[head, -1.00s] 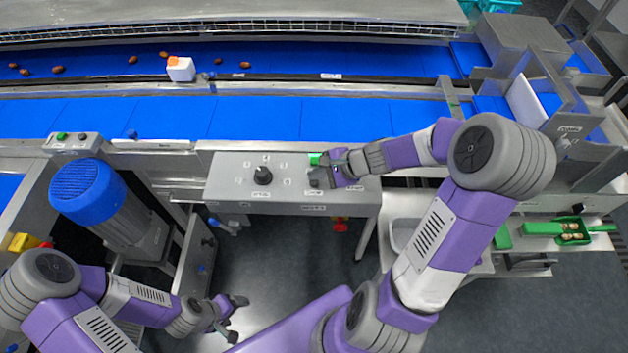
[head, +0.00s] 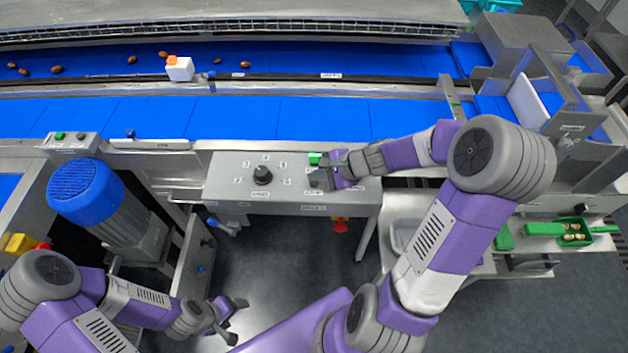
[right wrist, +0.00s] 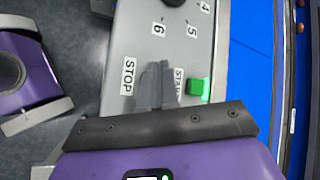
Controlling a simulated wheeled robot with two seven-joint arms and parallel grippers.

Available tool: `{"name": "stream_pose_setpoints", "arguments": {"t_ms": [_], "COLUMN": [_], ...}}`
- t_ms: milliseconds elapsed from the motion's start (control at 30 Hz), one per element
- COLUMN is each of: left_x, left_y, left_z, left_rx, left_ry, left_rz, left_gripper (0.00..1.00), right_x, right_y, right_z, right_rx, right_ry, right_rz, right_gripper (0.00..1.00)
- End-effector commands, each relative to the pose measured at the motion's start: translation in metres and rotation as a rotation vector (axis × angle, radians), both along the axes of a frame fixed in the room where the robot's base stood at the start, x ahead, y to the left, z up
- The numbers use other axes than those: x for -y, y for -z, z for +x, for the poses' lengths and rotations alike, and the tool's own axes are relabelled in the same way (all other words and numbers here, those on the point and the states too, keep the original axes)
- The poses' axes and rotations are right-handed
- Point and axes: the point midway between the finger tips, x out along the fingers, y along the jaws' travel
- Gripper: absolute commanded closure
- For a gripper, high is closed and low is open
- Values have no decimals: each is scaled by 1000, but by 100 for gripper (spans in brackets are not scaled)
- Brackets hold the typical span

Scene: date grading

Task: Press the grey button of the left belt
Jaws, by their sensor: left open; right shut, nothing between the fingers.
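A small switch box (head: 72,141) stands at the left end of the near blue belt. It has a green button (head: 60,136) and a small greyish button (head: 81,136). A grey control panel (head: 225,170) with a black knob (head: 262,175) and a green button (head: 315,159) is in the middle. My right gripper (head: 320,179) is shut and empty over the panel's right part. In the right wrist view its fingers (right wrist: 155,85) lie between the STOP and START labels, hiding what is under them; contact is unclear. My left gripper (head: 236,317) is open and empty, low over the floor.
A blue motor (head: 85,190) stands below the switch box. A green tray (head: 575,230) is at the right. The floor between the machines is clear.

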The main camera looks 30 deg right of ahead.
Motion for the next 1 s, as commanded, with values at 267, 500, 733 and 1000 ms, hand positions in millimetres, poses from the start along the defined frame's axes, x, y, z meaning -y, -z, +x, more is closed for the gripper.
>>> {"name": "stream_pose_setpoints", "arguments": {"t_ms": [267,500,733,1000], "left_x": [0,0,0,0], "left_y": [3,6,9,10], "left_z": [0,0,0,0], "left_rx": [0,0,0,0], "left_ry": [0,0,0,0], "left_rz": [0,0,0,0], "left_gripper": [26,26,26,26], "right_x": [0,0,0,0], "right_y": [3,6,8,9], "right_z": [0,0,0,0], "right_rx": [0,0,0,-1], "right_ry": [0,0,0,1], "right_rz": [0,0,0,0], "right_gripper": [100,100,100,100]}}
